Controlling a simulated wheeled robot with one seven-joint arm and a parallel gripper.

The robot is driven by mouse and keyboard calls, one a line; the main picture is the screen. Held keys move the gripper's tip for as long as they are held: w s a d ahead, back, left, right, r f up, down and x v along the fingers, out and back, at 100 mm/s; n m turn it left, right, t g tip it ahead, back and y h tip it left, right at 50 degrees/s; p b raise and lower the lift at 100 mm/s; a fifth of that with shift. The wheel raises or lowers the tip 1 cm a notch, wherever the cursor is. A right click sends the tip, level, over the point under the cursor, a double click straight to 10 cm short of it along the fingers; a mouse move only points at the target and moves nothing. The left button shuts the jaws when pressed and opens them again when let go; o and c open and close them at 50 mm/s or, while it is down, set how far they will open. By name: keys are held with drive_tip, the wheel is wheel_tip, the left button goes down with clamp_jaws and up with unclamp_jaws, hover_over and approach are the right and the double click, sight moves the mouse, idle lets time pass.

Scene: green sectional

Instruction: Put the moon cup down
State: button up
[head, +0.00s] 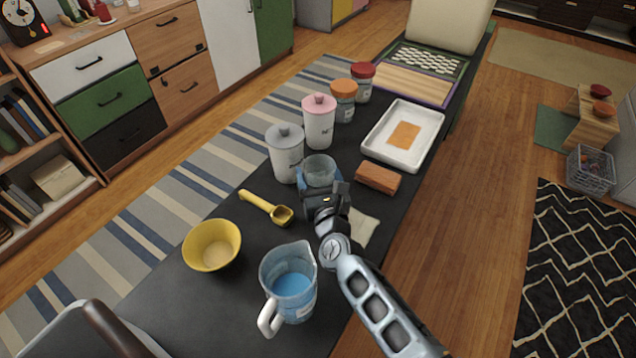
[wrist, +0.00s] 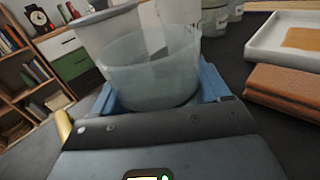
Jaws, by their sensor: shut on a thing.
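The moon cup (head: 320,168) is a clear, bluish-grey tumbler, upright over the dark table (head: 215,305). In the wrist view the cup (wrist: 150,78) fills the space between my blue fingers. My gripper (head: 319,183) is shut on the cup, with one finger on each side of it. The cup's base is hidden by my gripper, so I cannot tell whether it touches the table. No moon mark can be made out.
Left of the cup are a grey-lidded canister (head: 285,155), a yellow scoop (head: 267,207) and a yellow bowl (head: 212,245). A jug of blue liquid (head: 290,285) stands in front. A brick-like block (head: 378,179) and a white tray (head: 403,135) are at the right.

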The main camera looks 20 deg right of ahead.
drive_tip(key=shift+f, duration=0.85)
drive_tip(key=shift+f, duration=0.15)
drive_tip(key=o, duration=1.1)
